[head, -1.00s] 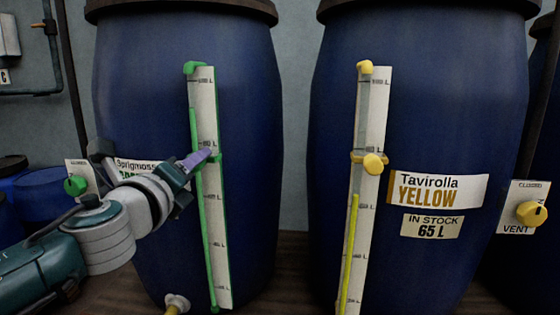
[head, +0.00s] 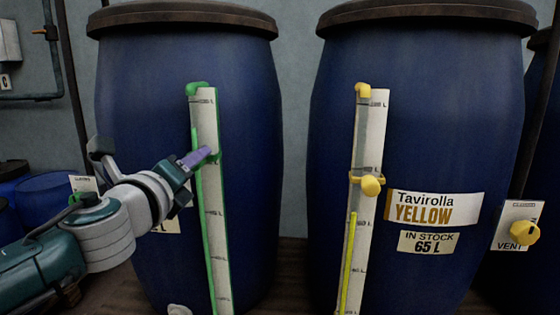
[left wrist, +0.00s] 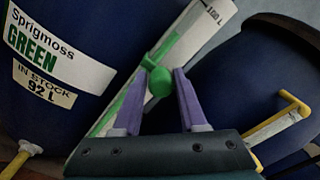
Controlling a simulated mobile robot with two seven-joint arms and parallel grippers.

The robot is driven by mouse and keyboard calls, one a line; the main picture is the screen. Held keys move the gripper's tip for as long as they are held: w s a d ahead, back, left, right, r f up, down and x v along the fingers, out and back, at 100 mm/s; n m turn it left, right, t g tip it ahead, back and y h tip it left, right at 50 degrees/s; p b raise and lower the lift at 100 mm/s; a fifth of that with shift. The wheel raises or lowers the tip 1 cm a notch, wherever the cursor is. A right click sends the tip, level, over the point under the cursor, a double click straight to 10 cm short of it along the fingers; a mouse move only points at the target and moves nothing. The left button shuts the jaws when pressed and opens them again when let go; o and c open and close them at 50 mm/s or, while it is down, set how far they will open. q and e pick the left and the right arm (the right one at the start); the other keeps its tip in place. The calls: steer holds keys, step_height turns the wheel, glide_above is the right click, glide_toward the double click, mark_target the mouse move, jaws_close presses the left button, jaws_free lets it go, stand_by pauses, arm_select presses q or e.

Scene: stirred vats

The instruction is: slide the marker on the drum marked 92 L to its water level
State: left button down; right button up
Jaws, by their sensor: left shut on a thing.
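The drum marked 92 L, labelled Sprigmoss GREEN, is the left blue drum (head: 245,130) in the head view; its stock label (left wrist: 45,85) shows in the left wrist view. A white scale strip with a green level column (head: 204,215) runs down its front. The column's top is a little below the 100 L mark. The green marker (head: 215,157) is on the strip, below the column's top. My left gripper (head: 207,152) is shut on the marker's round green knob (left wrist: 160,82), its purple fingers on either side. My right gripper is not in view.
A second blue drum (head: 460,120), labelled Tavirolla YELLOW, 65 L, stands to the right with its own scale and yellow marker (head: 371,185). A yellow vent knob (head: 523,232) is at the far right. A gap separates the two drums.

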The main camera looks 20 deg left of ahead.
arm_select(q)
step_height(320, 180, up, 5)
steer(key=p, duration=0.3)
steer(key=shift+r, duration=0.2)
steer(key=shift+f, duration=0.15)
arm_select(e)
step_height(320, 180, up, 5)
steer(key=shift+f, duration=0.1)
arm_select(q)
steer(key=c, duration=0.6)
jaws_free()
steer(key=shift+s, duration=0.1)
steer(key=v, duration=0.9)
steer(key=shift+s, duration=0.4)
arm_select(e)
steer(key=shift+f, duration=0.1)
